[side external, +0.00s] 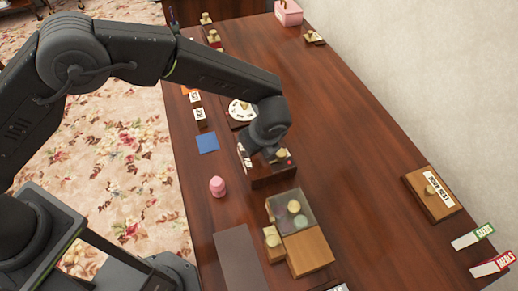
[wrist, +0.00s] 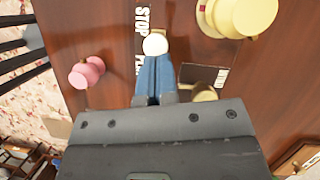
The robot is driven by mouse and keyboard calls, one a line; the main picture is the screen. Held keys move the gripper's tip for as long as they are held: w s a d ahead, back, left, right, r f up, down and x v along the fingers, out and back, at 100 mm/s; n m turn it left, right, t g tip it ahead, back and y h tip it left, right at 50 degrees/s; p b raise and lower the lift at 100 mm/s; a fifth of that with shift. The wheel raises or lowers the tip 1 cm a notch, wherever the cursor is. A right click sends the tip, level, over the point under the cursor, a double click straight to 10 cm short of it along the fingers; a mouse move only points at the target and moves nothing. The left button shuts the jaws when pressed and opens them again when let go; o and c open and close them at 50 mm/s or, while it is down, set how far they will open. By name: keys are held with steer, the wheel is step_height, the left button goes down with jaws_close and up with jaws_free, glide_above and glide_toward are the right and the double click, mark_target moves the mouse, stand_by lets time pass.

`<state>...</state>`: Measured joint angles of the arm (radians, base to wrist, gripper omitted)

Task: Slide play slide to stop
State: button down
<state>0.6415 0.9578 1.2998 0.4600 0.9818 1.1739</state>
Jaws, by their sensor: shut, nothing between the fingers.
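The play slide box (side external: 272,176) is a small dark wooden block on the table, with white lettering and a red dot on top. In the wrist view its STOP label (wrist: 142,18) is at the top, and a second label, partly covered, is below it. A round white knob (wrist: 155,44) lies just beyond my fingertips, beside the labels. My gripper (wrist: 155,66) is shut and empty, its blue fingers at or very near the knob; I cannot tell whether they touch. In the side view my gripper (side external: 262,151) is low over the box and hides part of it.
A pink knobbed piece (side external: 217,186) stands to the left, also in the wrist view (wrist: 86,72). A clear-lidded wooden box (side external: 308,252) is in front. A white dial (side external: 240,110) and blue square (side external: 207,142) lie behind and left.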

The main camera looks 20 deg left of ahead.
stand_by(0.3)
steer(key=d, duration=0.1)
steer(key=s+d, duration=0.2)
steer(key=d, duration=0.1)
steer(key=shift+r, duration=0.4)
steer(key=v, duration=0.9)
steer(key=shift+a, duration=0.1)
